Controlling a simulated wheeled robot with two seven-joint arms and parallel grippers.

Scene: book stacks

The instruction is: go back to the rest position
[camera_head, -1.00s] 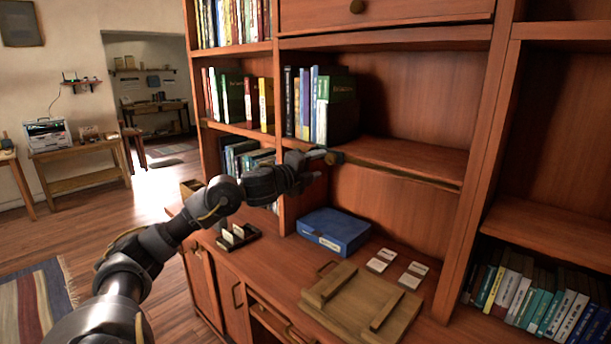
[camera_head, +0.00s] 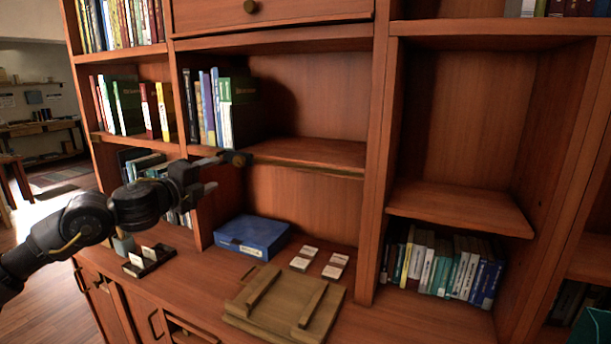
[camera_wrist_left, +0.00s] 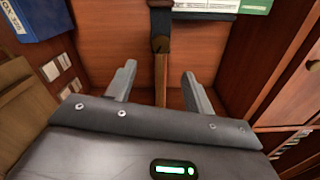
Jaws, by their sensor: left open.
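My left gripper (camera_head: 213,175) reaches in from the left in the head view, in front of the bookcase (camera_head: 378,150). Its fingers are apart with no object held between them. It is near the front edge of the middle shelf (camera_head: 305,153), below the row of upright books (camera_head: 213,105). In the left wrist view my left gripper (camera_wrist_left: 158,82) shows two spread fingers, with a wooden strip and a dark part seen between them. My right gripper is not in view.
A blue box (camera_head: 252,236), white cards (camera_head: 304,258) and a wooden board with two bars (camera_head: 285,303) lie on the desk surface. A small card tray (camera_head: 149,259) is at its left. Books (camera_head: 445,262) fill a lower right shelf. The shelf above them is empty.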

